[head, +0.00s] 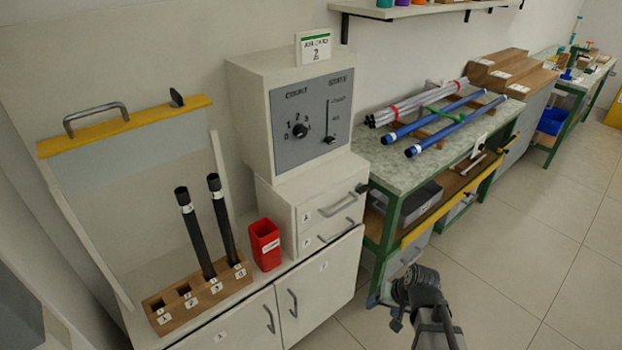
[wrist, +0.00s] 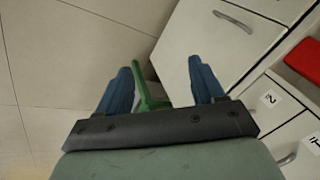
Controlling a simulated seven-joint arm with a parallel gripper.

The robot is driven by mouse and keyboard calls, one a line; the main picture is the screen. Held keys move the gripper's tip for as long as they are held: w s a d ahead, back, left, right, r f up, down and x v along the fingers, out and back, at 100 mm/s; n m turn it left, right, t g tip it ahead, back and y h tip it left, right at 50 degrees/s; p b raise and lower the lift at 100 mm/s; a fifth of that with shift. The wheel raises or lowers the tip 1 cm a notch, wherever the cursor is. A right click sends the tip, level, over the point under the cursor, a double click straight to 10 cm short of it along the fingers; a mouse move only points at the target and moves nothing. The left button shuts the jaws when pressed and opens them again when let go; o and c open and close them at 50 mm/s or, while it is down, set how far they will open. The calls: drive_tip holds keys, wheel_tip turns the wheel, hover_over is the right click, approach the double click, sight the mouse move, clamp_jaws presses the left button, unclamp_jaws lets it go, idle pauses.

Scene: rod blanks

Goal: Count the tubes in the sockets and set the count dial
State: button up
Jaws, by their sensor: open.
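A wooden socket block (head: 205,297) with several numbered sockets stands on the left cabinet top. Two black tubes stand upright in its two right-hand sockets: the left tube (head: 196,232) and the right tube (head: 222,220). The two left-hand sockets look empty. The count dial (head: 299,131) is a black knob on the grey panel of a cream box, with numbers around it; its pointer is too small to read surely. My gripper (wrist: 163,85) is open and empty, low in front of the cabinets, apart from the tubes and dial. My arm shows at the bottom of the head view.
A slider (head: 329,139) sits right of the dial. A red container (head: 264,245) stands beside the block. A raised yellow-edged panel (head: 125,126) with a handle is behind the tubes. A green-legged bench (head: 400,171) with rods stands right. The floor in front is clear.

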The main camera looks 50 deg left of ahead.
sight(303, 132)
drive_tip(key=s+a+r+n+y, duration=0.25)
drive_tip(key=a+r+y, duration=0.35)
drive_tip(key=a+r, duration=1.15)
drive_tip(key=w+a+r+n+y, duration=0.15)
drive_tip(key=a+r+y, duration=0.25)
drive_tip(key=r, duration=0.5)
drive_tip(key=w+a+r+y, duration=0.2)
drive_tip(key=a+r+y, duration=0.15)
drive_tip(key=r, duration=0.65)
drive_tip(key=a, duration=0.4)
drive_tip(key=w+a+n+t, duration=0.1)
drive_tip(key=a, duration=0.4)
drive_tip(key=w+a+n, duration=0.1)
drive_tip(key=a, duration=0.3)
drive_tip(key=shift+w+a+t+y, duration=0.15)
drive_tip(key=shift+t+y, duration=0.1)
drive_tip(key=shift+t, duration=0.05)
drive_tip(key=c, duration=1.1)
